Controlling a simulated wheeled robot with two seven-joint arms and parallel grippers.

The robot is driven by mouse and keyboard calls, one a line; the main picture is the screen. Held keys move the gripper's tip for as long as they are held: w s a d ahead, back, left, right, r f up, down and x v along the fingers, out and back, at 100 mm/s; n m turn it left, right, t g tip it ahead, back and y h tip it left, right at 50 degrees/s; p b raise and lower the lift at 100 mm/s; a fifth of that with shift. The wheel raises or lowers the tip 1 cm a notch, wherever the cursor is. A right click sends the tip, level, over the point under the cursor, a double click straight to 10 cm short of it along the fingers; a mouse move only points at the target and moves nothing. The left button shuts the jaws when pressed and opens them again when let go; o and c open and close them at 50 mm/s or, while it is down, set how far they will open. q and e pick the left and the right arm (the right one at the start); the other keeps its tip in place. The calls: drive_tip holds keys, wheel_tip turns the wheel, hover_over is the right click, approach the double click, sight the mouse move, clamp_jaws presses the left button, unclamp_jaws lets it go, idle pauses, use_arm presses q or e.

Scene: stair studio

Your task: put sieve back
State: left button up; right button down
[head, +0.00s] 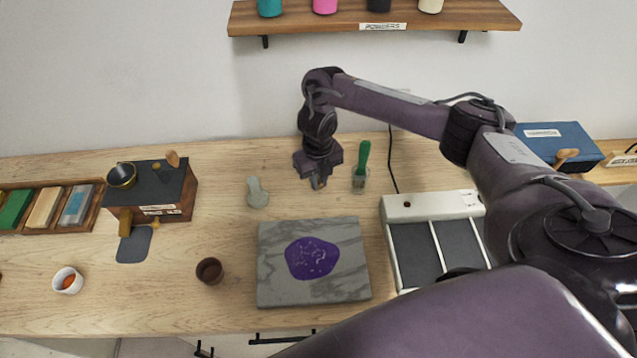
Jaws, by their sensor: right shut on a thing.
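My right gripper (319,183) points down over the table between a pale grey-green flat piece (257,192) and a glass jar with a green-handled tool (361,172). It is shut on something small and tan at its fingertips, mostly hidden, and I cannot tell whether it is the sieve. A round dark cup with a brass rim (122,175), which may be a sieve, rests on the dark top of a wooden box (183,196) at the left. My left gripper is not in view.
A grey stone slab (350,288) bears a purple patch (313,258). A brown cup (209,270), a white cup (67,281), a grey mat (134,246) and a white-framed tray (412,208) stand around. A shelf (300,21) hangs above.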

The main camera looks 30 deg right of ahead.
drive_tip(key=shift+f, duration=0.45)
drive_tip(key=shift+w, duration=0.1)
drive_tip(key=shift+f, duration=0.1)
drive_tip(key=c, duration=1.5)
unclamp_jaws()
drive_tip(key=shift+o, duration=0.2)
